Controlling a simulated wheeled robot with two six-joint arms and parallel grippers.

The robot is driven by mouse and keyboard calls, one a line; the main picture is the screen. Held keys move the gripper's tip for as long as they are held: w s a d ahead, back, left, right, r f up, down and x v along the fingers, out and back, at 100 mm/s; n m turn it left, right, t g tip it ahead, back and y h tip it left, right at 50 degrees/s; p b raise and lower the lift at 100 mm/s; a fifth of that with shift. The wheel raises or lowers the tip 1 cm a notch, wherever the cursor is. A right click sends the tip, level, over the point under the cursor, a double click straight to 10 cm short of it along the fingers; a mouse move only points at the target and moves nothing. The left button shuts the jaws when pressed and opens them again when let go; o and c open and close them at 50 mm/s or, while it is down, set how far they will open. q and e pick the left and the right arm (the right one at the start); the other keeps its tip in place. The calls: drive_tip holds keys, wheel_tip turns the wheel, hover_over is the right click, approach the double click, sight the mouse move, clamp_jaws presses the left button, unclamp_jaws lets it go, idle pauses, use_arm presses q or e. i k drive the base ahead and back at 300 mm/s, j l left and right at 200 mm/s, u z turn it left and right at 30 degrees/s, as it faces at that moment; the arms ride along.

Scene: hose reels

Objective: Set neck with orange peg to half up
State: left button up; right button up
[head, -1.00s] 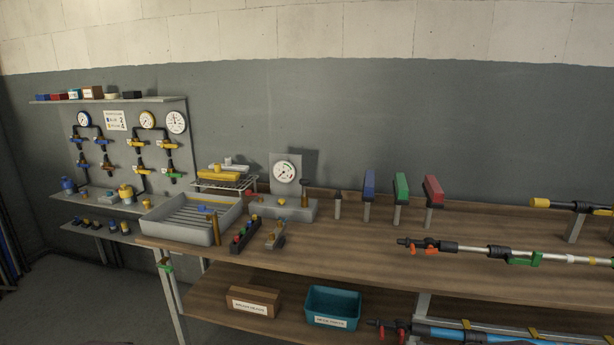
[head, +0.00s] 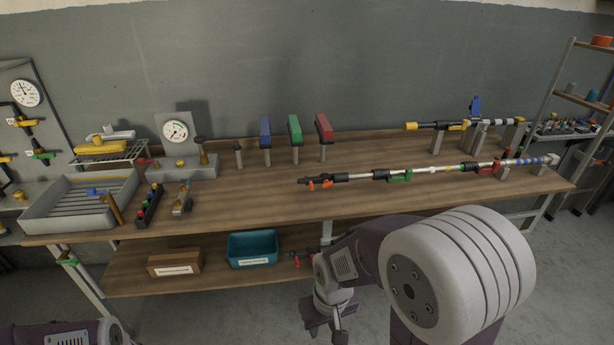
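A long lance (head: 440,170) lies across the bench, with a dark nozzle end at its left. Two orange-red pieces (head: 320,184) hang below that end; I cannot tell which is a peg, or the neck's angle. Green pieces and a blue-banded right end also show on it. My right gripper (head: 331,318) hangs low in front of the bench, below and apart from the lance; its opening cannot be made out. It hides part of the lower shelf. My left arm shows only at the bottom left, with its gripper out of view.
A second lance with a yellow end (head: 411,126) rests on stands behind. Blue, green and red blocks (head: 324,127) stand on posts. A grey tray (head: 45,219) is at left. A teal bin (head: 252,248) and brown box (head: 174,262) sit below. The bench's middle front is clear.

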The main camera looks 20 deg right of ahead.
sight(312, 180)
drive_tip(key=i+l, duration=0.15)
drive_tip(key=i, duration=0.35)
drive_tip(key=i+l, duration=0.15)
drive_tip(key=i, duration=0.35)
